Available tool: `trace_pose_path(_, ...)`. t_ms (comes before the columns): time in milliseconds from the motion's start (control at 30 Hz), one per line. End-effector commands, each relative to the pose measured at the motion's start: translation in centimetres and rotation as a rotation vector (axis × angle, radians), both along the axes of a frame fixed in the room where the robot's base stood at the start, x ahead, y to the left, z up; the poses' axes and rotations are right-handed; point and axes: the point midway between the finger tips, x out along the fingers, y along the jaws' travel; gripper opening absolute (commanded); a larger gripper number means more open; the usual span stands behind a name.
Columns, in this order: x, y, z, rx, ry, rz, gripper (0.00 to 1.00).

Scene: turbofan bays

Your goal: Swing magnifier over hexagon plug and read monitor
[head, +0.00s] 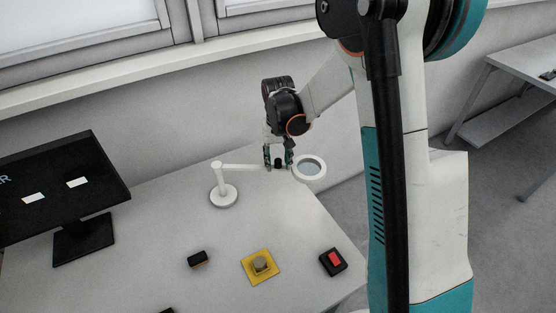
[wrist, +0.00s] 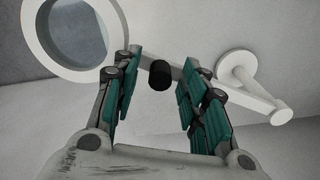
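The magnifier stands on the table, with a round white base (head: 223,196), a thin white arm (head: 240,167) and a white ring lens (head: 309,168) at the arm's right end. My gripper (head: 279,165) is at the arm beside the ring. In the wrist view a black knob (wrist: 159,75) on the arm sits between my open fingers, with gaps on both sides. A yellow square plate (head: 261,267) with a greyish plug (head: 261,263) lies nearer the front; its exact shape is too small to tell. The lens is away from it. The monitor (head: 62,187) is at left, cut off, with white patches.
A small black block (head: 198,259) lies left of the yellow plate. A black box with a red top (head: 333,261) lies to its right, near the table's right edge. The tabletop (head: 165,215) between monitor and magnifier is clear. Another table (head: 520,62) stands at far right.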

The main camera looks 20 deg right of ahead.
Motion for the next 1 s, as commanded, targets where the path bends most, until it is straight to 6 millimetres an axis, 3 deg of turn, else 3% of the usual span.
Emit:
trace_pose_path(167,0.0,0.0,0.0,0.0,0.0,0.0,0.4)
trace_pose_path(333,0.0,0.0,0.0,0.0,0.0,0.0,0.04)
trace_pose_path(367,0.0,0.0,0.0,0.0,0.0,0.0,0.0)
trace_pose_path(733,-0.6,0.2,0.0,0.0,0.0,-0.029,0.0)
trace_pose_path(1000,-3.4,1.5,0.0,0.0,0.0,-0.174,0.0)
